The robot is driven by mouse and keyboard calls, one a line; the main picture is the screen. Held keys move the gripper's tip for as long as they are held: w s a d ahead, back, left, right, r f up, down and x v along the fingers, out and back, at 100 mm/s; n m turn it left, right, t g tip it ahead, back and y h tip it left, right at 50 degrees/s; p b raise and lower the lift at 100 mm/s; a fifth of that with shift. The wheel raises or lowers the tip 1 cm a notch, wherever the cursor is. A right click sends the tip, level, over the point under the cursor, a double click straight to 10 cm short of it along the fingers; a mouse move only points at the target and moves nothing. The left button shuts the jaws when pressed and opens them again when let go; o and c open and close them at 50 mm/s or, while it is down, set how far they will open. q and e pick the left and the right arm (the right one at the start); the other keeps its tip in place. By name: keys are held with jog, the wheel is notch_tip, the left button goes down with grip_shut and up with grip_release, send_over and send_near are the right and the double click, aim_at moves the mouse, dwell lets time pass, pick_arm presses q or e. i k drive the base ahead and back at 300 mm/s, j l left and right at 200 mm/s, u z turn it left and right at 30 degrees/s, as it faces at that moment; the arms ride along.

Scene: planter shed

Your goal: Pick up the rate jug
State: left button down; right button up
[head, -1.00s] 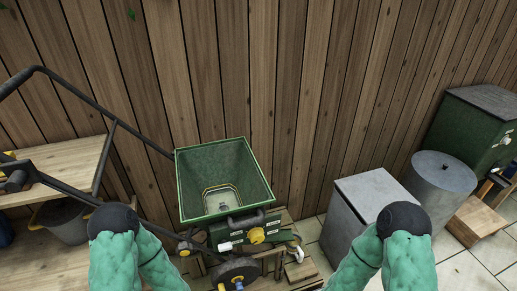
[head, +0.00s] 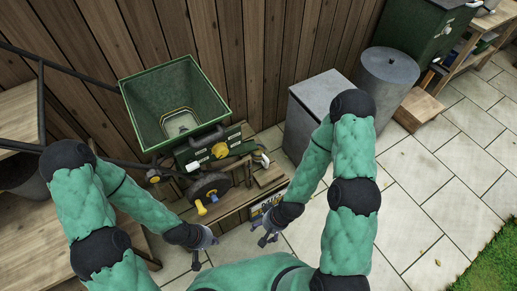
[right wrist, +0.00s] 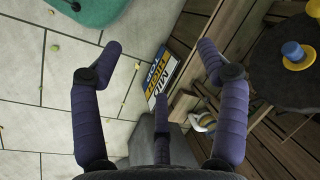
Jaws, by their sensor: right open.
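No thing in view is clearly the rate jug. A small whitish thing with coloured bands (right wrist: 203,122) lies beside the wooden slats in the right wrist view. A small pale thing also shows right of the green spreader in the head view (head: 262,158), but I cannot tell if it is a jug. My right gripper (head: 268,230) is open and empty, low in front of the wooden stand; its spread fingers show in the right wrist view (right wrist: 160,48). My left gripper (head: 206,251) hangs to its left, fingers apart and empty.
The green spreader hopper (head: 178,98) stands on a wooden stand with a dark wheel (head: 209,187). A printed sign (right wrist: 160,75) is near my right gripper. A grey box (head: 318,105) and grey bin (head: 388,78) stand right. Paving at right is free.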

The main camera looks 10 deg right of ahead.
aim_at(257, 156)
jog(key=u, duration=2.6)
jog(key=k+z, duration=0.1)
jog(key=z, duration=2.9)
jog(key=i+l, duration=0.15)
jog(key=i+l+u, duration=0.35)
jog(key=l+u, duration=0.15)
jog(key=l, duration=0.15)
jog(key=i+l+u, duration=0.2)
jog(key=l, duration=0.15)
jog(key=k, duration=0.05)
